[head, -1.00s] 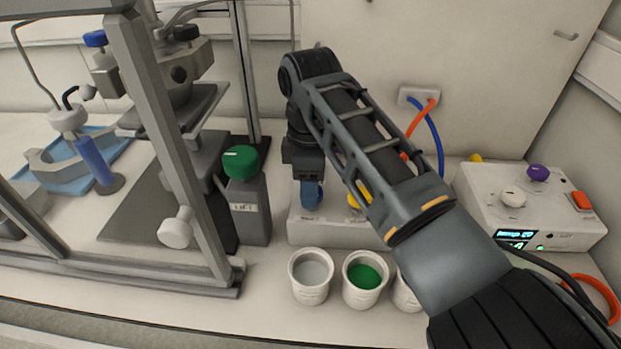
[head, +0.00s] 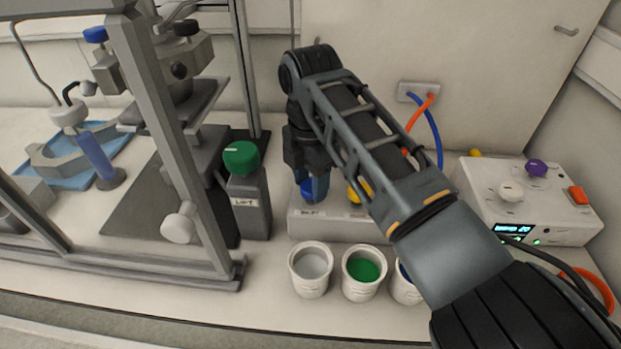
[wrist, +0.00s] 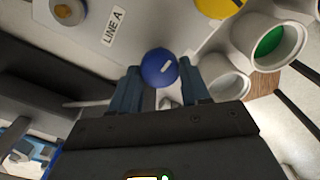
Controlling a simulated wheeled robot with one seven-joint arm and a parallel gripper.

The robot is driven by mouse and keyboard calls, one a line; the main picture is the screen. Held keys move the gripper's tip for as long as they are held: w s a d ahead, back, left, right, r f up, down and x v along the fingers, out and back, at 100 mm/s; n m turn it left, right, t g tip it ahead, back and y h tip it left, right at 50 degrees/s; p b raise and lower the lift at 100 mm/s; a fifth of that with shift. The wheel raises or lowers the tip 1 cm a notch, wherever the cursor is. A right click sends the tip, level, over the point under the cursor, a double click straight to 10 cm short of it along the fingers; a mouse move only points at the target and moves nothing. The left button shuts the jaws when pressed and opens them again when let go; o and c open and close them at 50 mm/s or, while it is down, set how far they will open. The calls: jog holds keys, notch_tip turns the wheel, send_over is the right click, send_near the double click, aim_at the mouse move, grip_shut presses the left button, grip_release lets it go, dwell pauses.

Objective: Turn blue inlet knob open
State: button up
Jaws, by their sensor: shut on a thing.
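The blue knob (wrist: 159,67) is round with a short white mark, on a pale box labelled LINE A in the wrist view. My gripper (wrist: 160,80) has its two blue fingers on either side of the knob and is shut on it. In the head view my gripper (head: 314,187) points down at the left end of the pale box (head: 335,227), with part of the blue knob (head: 306,188) showing between the fingers. The white mark lies slightly tilted in the wrist view.
A yellow knob (head: 356,191) sits on the same box, just right of my gripper. White cups (head: 311,285) stand in front. A grey block with a green knob (head: 241,158) and a metal frame (head: 190,180) stand close on the left. A control box (head: 530,215) stands right.

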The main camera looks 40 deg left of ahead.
aim_at(310, 187)
jog(key=shift+n, duration=0.3)
jog(key=o, duration=1.1)
jog(key=shift+c, duration=0.2)
jog(key=shift+r+b, duration=0.45)
jog(key=shift+r, duration=3.45)
jog(key=shift+s, duration=0.1)
